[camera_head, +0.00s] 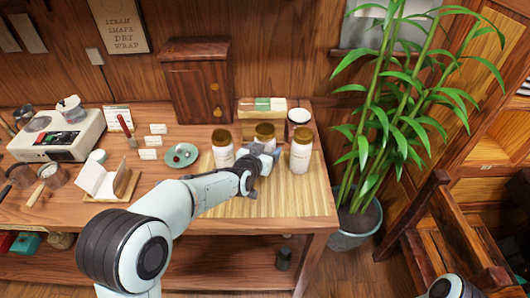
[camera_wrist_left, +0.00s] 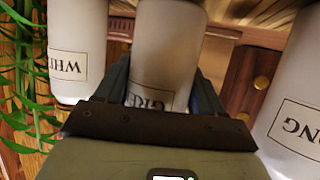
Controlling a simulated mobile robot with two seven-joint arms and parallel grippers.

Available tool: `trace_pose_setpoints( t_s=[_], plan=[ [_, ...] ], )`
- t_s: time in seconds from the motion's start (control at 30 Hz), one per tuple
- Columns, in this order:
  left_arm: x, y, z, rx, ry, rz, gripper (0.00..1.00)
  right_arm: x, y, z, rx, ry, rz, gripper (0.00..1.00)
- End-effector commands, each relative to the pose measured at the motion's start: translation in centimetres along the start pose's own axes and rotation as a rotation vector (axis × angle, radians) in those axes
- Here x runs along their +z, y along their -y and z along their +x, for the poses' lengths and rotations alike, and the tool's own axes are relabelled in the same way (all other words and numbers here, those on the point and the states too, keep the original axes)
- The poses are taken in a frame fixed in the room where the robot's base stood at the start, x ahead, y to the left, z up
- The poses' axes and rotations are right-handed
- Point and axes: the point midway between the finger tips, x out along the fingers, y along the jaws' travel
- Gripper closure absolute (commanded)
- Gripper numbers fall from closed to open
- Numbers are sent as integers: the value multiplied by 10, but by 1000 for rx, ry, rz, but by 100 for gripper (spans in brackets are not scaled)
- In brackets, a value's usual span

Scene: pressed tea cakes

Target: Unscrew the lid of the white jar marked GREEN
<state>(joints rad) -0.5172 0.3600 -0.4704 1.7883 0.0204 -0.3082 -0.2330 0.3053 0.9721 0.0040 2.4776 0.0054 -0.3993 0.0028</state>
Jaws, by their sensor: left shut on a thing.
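The white jar marked GREEN (camera_head: 264,144) stands in the middle of a row of three white jars with brown lids. Its lid (camera_head: 264,130) is on top in the head view. My left gripper (camera_head: 265,158) is shut around the body of this jar, below the lid. In the left wrist view the jar (camera_wrist_left: 165,45) sits between the two fingers of the left gripper (camera_wrist_left: 163,88), its label partly hidden by the gripper. The lid does not show in that view. My right gripper is not in view.
A jar labelled WHI… (camera_wrist_left: 77,40) stands close on one side, also seen in the head view (camera_head: 301,157). A jar whose label ends in ONG (camera_wrist_left: 298,105) is on the other side. A bamboo mat (camera_head: 300,200) lies beneath. A potted plant (camera_head: 360,225) stands right of the table.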

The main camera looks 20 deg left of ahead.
Motion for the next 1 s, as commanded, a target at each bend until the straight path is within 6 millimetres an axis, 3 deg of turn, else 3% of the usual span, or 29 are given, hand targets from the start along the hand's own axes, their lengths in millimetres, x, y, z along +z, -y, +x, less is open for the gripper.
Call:
trace_pose_setpoints(
  t_s=[0.23,0.4,0.6,0.8,1.0],
  plan=[
    [-56,-1,-22,3,-10,-1,73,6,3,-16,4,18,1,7],
    [-106,-2,-42,4,-9,0,73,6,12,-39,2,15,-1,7],
    [-150,-1,-61,2,-7,1,73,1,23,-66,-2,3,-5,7],
    [-171,0,-70,2,-4,1,73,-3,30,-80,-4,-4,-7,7],
    [-174,0,-72,1,-3,-1,73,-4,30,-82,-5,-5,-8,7]
  ],
)
